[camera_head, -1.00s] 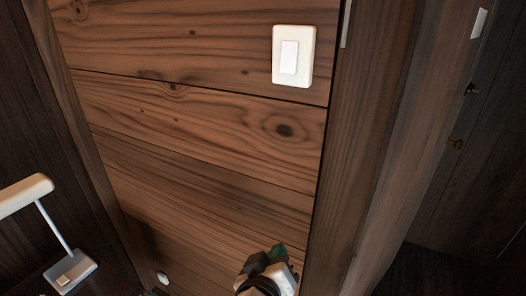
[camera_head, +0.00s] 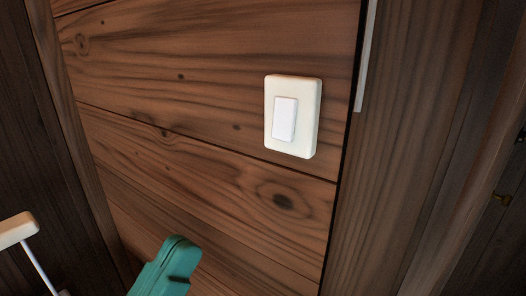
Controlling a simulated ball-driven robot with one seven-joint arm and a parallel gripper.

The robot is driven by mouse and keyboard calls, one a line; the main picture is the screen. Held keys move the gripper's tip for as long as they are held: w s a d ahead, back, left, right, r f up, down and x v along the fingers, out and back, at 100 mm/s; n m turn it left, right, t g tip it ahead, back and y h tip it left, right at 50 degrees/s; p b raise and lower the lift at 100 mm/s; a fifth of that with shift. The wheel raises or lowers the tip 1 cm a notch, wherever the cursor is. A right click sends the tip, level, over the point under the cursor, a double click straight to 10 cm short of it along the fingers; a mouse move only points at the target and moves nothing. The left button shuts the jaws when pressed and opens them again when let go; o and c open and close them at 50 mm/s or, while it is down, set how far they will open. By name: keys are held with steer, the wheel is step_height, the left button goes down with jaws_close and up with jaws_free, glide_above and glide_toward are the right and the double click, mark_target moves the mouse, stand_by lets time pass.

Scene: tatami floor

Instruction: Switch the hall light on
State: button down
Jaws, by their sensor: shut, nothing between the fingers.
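The light switch (camera_head: 307,128) is a cream plate with a white rocker (camera_head: 284,119), fixed on the wooden plank wall right of the picture's middle. Whether the rocker is on or off cannot be told. My gripper (camera_head: 178,250) shows as a teal finger end at the bottom edge, below and left of the switch and apart from it. It is shut and empty. The rest of my gripper is cut off by the frame.
The wall around the switch is clear.

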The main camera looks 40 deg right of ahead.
mark_target(274, 130)
steer(key=shift+d, duration=0.1)
steer(key=p+x, duration=0.2)
steer(key=x, duration=0.2)
steer(key=f+p+x, duration=0.1)
steer(key=x, duration=0.3)
steer(key=d+p+x, duration=0.1)
steer(key=p+x, duration=0.1)
steer(key=x, duration=0.2)
steer(key=shift+w+f+p, duration=0.2)
steer(key=shift+f+p, duration=0.05)
steer(key=shift+p, duration=0.1)
steer(key=shift+w+d+f, duration=0.15)
steer(key=shift+d+f, duration=0.05)
steer(key=shift+d, duration=0.4)
steer(key=shift+f, duration=0.1)
